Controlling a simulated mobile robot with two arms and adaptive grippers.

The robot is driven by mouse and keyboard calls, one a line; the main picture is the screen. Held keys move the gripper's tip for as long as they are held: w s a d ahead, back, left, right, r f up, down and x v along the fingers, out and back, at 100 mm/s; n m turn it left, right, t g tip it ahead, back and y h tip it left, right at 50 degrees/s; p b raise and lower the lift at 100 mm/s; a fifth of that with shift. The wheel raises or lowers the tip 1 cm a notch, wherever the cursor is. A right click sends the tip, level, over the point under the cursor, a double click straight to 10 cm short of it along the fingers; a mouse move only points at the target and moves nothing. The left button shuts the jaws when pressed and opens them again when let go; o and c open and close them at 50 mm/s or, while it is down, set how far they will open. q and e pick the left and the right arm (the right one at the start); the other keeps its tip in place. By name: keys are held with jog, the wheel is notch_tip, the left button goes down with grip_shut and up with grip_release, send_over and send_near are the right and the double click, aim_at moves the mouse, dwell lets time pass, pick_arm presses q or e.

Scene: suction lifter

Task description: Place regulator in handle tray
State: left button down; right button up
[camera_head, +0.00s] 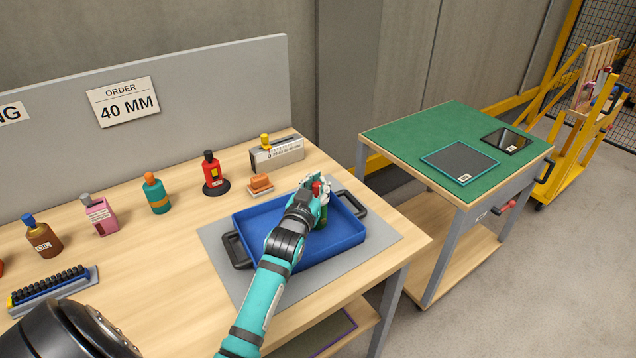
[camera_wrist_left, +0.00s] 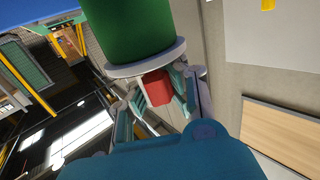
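The blue tray (camera_head: 350,237) with black handles lies on a grey mat on the wooden workbench. My left gripper (camera_head: 318,192) is over the tray's far right part. It is shut on the regulator (camera_head: 323,217), which has a green body and a red part and is mostly hidden by the gripper. In the left wrist view the regulator's green cylinder (camera_wrist_left: 140,30) with a pale flange fills the top, and its red part lies between the fingers of my left gripper (camera_wrist_left: 160,95). Whether the regulator touches the tray floor is hidden. My right gripper is not in view.
A red bottle (camera_head: 212,175) on a black base, an orange block (camera_head: 261,184) and a grey box (camera_head: 278,155) stand behind the tray. Several bottles line the bench to the left. A green-topped table (camera_head: 430,130) stands at right, across a gap.

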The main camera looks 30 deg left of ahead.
pick_arm(q)
jog(key=c, duration=1.9)
grip_release()
jog(key=shift+f, duration=0.1)
jog(key=o, duration=0.5)
jog(key=b+v, duration=0.1)
jog(key=v, duration=1.1)
